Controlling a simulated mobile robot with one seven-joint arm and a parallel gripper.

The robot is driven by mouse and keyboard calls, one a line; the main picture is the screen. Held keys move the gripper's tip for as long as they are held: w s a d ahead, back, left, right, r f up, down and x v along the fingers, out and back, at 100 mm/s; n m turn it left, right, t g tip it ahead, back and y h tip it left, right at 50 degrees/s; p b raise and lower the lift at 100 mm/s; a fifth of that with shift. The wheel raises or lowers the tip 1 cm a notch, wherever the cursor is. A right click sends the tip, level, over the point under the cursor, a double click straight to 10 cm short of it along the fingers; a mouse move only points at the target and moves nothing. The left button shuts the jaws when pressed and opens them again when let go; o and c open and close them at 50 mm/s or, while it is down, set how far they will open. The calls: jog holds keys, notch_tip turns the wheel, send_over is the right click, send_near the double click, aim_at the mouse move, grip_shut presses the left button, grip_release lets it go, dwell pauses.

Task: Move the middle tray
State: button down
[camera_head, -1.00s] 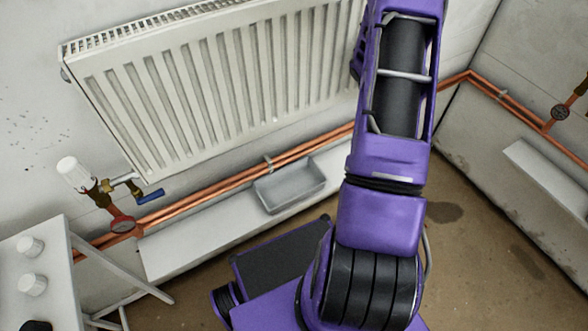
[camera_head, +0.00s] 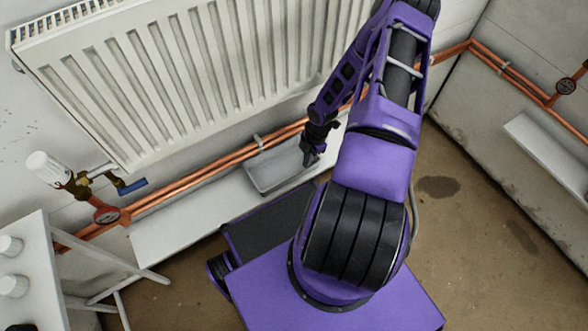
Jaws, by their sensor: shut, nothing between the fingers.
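A shallow grey tray (camera_head: 268,182) lies on a white ledge below the radiator, close against the copper pipes. It is the only tray I can make out, so I cannot tell from this view whether it is the middle one. My gripper (camera_head: 310,160) is shut and empty. It points down at the right end of the tray and overlaps it in the picture; whether it touches the tray I cannot tell.
The white radiator (camera_head: 190,75) hangs above the copper pipes (camera_head: 190,180). A white table (camera_head: 28,270) stands at lower left. The ledge (camera_head: 170,228) left of the tray is bare.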

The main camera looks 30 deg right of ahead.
aim_at(294, 175)
jog(key=a, duration=0.3)
jog(key=a+f, duration=0.1)
jog(key=a, duration=0.1)
jog(key=shift+s+a, duration=0.1)
jog(key=shift+s, duration=0.05)
jog(key=shift+f+b, duration=0.3)
jog(key=shift+b, duration=0.35)
jog(key=shift+f, duration=0.1)
